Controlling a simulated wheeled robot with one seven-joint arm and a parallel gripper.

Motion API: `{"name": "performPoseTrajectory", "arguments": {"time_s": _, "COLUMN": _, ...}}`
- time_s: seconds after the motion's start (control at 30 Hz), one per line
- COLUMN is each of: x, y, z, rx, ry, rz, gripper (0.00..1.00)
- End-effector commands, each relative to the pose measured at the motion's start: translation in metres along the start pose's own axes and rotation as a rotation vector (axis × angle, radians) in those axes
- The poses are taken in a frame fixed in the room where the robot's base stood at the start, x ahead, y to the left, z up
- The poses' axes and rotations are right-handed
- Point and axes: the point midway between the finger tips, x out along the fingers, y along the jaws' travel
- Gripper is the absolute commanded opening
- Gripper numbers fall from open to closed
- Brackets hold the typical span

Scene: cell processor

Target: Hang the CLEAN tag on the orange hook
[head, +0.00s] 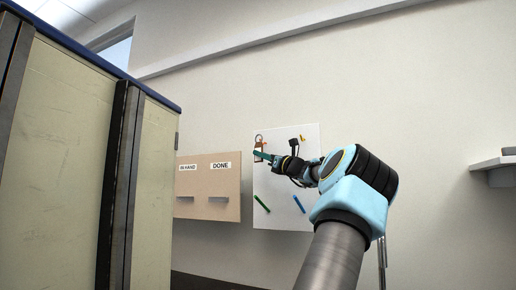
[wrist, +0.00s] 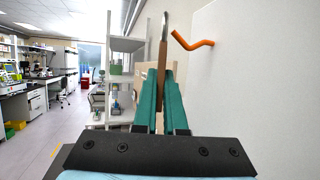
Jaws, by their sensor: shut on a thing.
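My gripper (head: 257,154) is shut on a brown tag (head: 258,146) with a ring at its top, in front of the white board. In the wrist view my teal fingers (wrist: 161,78) pinch the tag (wrist: 163,50), which stands upright and is seen edge-on. Its lettering cannot be read. The orange hook (wrist: 193,42) sticks out from the white board, to the right of the tag's upper part and apart from it. In the head view an orange-yellow piece (head: 302,137) shows on the board, right of my gripper; I cannot tell if it is the same hook.
The white board (head: 285,215) carries a green piece (head: 262,204) and a blue piece (head: 299,204) low down. Left of it is a tan board (head: 208,196) labelled IN HAND and DONE with two small ledges. A large cabinet (head: 65,150) fills the left. A shelf unit (wrist: 122,75) stands behind.

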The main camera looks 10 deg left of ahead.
Motion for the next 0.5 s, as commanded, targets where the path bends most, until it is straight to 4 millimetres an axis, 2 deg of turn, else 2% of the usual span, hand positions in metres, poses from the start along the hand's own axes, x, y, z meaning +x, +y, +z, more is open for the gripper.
{"name": "performPoseTrajectory", "arguments": {"time_s": 0.23, "x": 0.004, "y": -0.02, "z": -0.006, "rx": 0.001, "ry": 0.0, "rz": -0.001, "gripper": 0.0}}
{"name": "performPoseTrajectory", "arguments": {"time_s": 0.5, "x": 0.002, "y": -0.031, "z": -0.02, "rx": 0.001, "ry": 0.0, "rz": 0.0, "gripper": 0.0}}
